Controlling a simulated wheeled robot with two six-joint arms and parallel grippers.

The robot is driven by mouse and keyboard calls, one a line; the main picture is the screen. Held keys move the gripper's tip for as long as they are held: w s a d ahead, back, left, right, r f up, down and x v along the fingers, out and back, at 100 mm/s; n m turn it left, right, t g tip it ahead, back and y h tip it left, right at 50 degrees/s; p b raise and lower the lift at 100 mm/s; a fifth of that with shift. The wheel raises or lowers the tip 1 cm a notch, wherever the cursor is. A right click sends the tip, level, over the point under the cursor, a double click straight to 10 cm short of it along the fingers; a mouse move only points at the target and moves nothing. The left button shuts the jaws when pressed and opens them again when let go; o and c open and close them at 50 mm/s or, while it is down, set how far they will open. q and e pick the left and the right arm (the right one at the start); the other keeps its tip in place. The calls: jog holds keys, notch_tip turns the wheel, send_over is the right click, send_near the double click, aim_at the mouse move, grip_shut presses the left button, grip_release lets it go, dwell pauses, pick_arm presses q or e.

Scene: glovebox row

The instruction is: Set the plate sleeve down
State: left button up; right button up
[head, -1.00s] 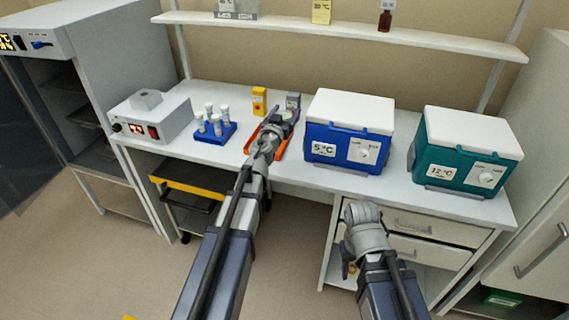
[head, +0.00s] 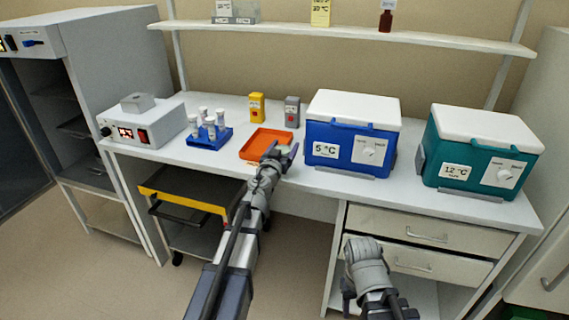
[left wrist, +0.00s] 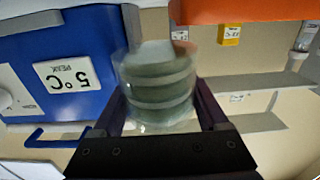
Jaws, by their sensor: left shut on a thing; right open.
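The plate sleeve (left wrist: 158,90) is a short clear cylinder of stacked pale and greenish plates. In the left wrist view it sits between the fingers of my left gripper, which is shut on it. In the head view my left gripper (head: 283,154) is by the front right corner of the orange tray (head: 262,139), left of the blue 5 °C box; the sleeve is mostly hidden there. I cannot tell its height above the bench. My right gripper (head: 364,262) is low in front of the drawers, apart from everything; its fingers are hardly visible.
The blue box (head: 340,165) and teal 12 °C box (head: 455,180) stand on the bench (head: 318,180). A blue tube rack (head: 208,139), heater block, yellow bottle (head: 257,106) and grey bottle (head: 292,111) stand nearby. A yellow-edged cart (head: 185,199) is below. The orange tray looks empty.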

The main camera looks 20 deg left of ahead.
pick_arm(q)
jog(key=shift+f+b, duration=1.9)
jog(key=shift+f, duration=0.2)
jog(key=o, duration=1.4)
jog(key=shift+r, duration=0.1)
jog(key=shift+r, duration=0.15)
jog(key=s, duration=1.2)
jog(key=shift+a, duration=0.2)
